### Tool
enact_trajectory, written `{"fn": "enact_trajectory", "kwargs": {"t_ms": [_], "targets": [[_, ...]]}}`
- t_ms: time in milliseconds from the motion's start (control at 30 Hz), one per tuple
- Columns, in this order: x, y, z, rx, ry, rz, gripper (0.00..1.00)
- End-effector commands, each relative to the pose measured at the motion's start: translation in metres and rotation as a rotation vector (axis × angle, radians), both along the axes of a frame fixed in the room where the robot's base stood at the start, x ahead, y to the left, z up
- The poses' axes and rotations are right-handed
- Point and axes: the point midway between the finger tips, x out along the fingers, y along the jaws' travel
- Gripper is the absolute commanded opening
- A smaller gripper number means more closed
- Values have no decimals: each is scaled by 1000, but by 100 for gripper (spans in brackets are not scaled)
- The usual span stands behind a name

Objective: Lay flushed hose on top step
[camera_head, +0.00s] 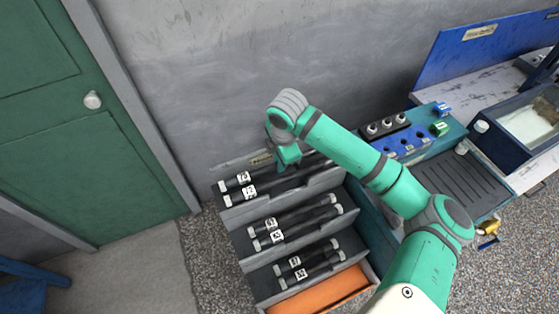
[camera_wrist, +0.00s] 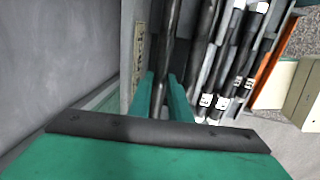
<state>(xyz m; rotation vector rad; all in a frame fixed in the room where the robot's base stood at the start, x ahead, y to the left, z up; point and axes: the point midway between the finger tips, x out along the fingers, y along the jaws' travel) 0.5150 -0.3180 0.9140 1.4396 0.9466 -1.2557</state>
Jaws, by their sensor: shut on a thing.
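The stepped rack (camera_head: 297,297) has three steps, each with black hoses that have pale end fittings and white number tags. Two hoses lie side by side on the top step, a rear one (camera_head: 232,184) and a front one (camera_head: 237,197). My gripper (camera_head: 286,163) is over the top step, at the back by the wall. In the wrist view its green fingers (camera_wrist: 165,95) are shut on a dark hose (camera_wrist: 168,50), which runs lengthwise between them. The held hose looks level with the top step; whether it touches the step is unclear. My arm hides the right ends.
Hoses lie on the middle step (camera_head: 295,220) and lower step (camera_head: 308,262). An orange tray (camera_head: 320,290) is at the rack's front. To the right is a bench with a blue fitting block (camera_head: 405,145), a ribbed drain tray (camera_head: 450,183) and a basin (camera_head: 525,125). A grey wall stands close behind.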

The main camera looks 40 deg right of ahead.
Motion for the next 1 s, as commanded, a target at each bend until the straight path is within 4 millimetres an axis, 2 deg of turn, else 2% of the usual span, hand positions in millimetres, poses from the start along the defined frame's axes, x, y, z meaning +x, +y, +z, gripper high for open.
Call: {"fn": "enact_trajectory", "kwargs": {"t_ms": [600, 633, 700, 1000], "targets": [[0, 0, -9, 1, -1, 0, 0], [0, 0, -9, 1, -1, 0, 24], [0, 0, -9, 1, -1, 0, 39], [0, 0, -8, 0, 0, 0, 39]]}}
